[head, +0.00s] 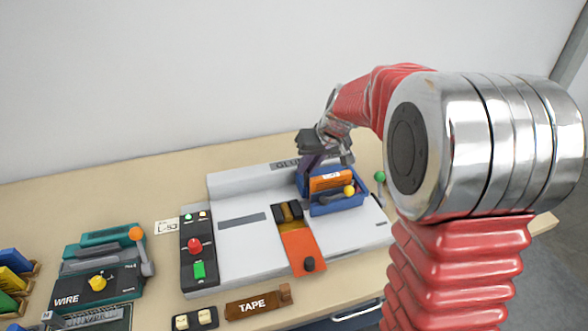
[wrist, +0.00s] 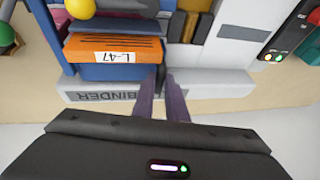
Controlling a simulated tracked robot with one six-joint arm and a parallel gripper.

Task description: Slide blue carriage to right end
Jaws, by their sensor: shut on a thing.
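The blue carriage (head: 338,209) sits on the right part of the white binder machine (head: 245,252), close to its right end. It holds an orange block (head: 330,181) labelled L-47 and has a yellow ball (head: 348,190) at its front. In the wrist view the carriage (wrist: 105,73) is at the left, under the orange block (wrist: 115,48). My gripper (head: 313,168) reaches down at the carriage's back left corner. In the wrist view my gripper's purple fingers (wrist: 164,80) are close together at the carriage's edge, shut on it. The exact contact is partly hidden.
An orange plate with a black knob (head: 301,252) is left of the carriage. A green-ball lever (head: 379,176) stands at the machine's right. A control strip (head: 197,247), a teal wire machine (head: 100,270) and a TAPE block (head: 257,303) are left and in front.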

